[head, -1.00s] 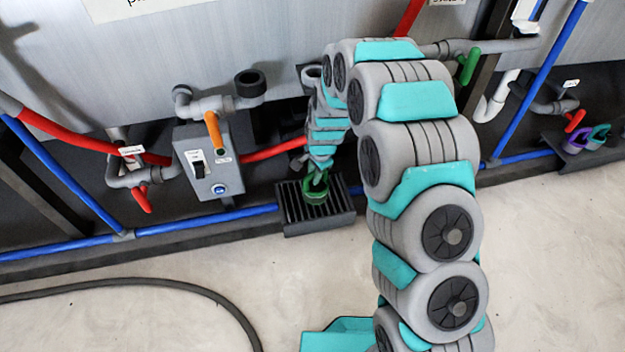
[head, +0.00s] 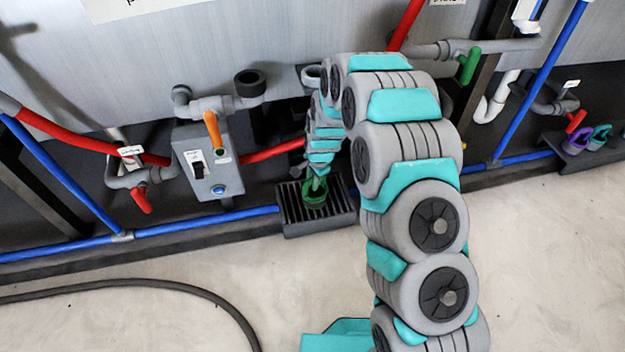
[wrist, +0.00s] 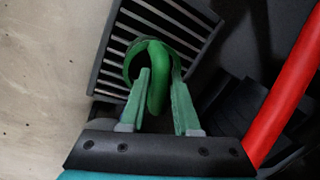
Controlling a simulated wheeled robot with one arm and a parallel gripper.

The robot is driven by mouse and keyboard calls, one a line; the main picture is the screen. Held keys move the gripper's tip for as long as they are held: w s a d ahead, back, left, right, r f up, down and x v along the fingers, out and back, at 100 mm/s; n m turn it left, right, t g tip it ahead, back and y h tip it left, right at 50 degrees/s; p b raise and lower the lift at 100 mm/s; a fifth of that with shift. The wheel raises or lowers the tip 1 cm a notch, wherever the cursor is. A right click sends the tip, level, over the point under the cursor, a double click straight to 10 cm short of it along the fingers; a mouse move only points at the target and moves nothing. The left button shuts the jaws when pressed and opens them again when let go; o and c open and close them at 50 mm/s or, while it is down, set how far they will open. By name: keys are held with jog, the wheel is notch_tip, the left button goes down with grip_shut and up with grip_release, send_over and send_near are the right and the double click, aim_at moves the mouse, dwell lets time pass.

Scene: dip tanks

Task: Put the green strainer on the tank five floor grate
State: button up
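The green strainer (head: 314,198) is at the dark slatted floor grate (head: 330,219), over its slats; I cannot tell whether it rests on them or is just above. In the wrist view its ring (wrist: 127,68) lies over the end of the grate (wrist: 112,52), and its thick curved handle (wrist: 158,88) comes up toward me.
A grey switch box (head: 208,165) with an orange handle stands left of the grate. A blue pipe (head: 255,211) runs low along the wall, and red hoses (head: 270,152) pass behind. The front floor is clear except for a black hose (head: 130,284).

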jog(key=o, duration=0.3)
jog(key=shift+s+d+r+p, duration=0.15)
jog(key=shift+s+d+r, duration=0.15)
jog(key=shift+r, duration=1.75)
jog(key=shift+s+d+r+p, duration=0.2)
jog(key=shift+s+r, duration=0.15)
jog(key=shift+r, duration=1.7)
jog(key=shift+s+d+r+p, duration=0.15)
jog(key=shift+s+d+r, duration=0.15)
jog(key=shift+r, duration=1.75)
jog(key=s+d+r+n+g, duration=0.1)
jog(key=s+d+r+n, duration=0.1)
jog(key=s+d+r, duration=0.5)
jog(key=s+d+r+n+g+h, duration=0.1)
jog(key=s+d+r+n, duration=0.2)
jog(key=s, duration=0.8)
jog(key=s+d+r+n+g, duration=0.1)
jog(key=s+d+r+n, duration=0.15)
jog(key=s+r, duration=0.55)
jog(key=s+d+n, duration=0.1)
jog(key=s, duration=0.3)
jog(key=s+d, duration=0.1)
jog(key=s, duration=0.4)
jog(key=s+d+n, duration=0.1)
jog(key=s+d, duration=0.1)
jog(key=s, duration=0.3)
jog(key=shift+s+r+n+g, duration=0.15)
jog(key=shift+r+n+g, duration=0.15)
jog(key=shift+n, duration=0.05)
